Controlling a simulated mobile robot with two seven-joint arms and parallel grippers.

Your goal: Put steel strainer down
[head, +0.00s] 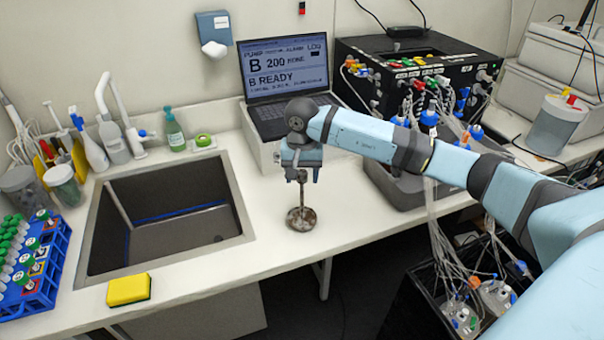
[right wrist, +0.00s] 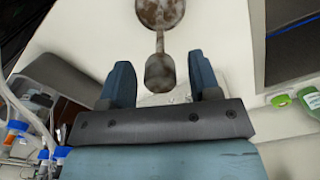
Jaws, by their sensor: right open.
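The steel strainer (head: 301,220) has a round, brownish, stained metal head and a short handle. In the head view its head is over the white counter, right of the sink, and appears to rest on it. Its handle points up toward my right gripper (head: 303,174). In the right wrist view the strainer (right wrist: 160,12) reaches in from the top, and its wide handle end lies between the two blue fingers of my right gripper (right wrist: 160,66). The fingers are open, with a gap on each side of the handle. My left gripper is not in view.
The sink (head: 170,215) lies left of the strainer, with a yellow sponge (head: 128,290) on its front rim. A laptop (head: 287,85) and black pump box (head: 420,75) stand behind. A blue tube rack (head: 40,270) is at far left. Counter around the strainer is clear.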

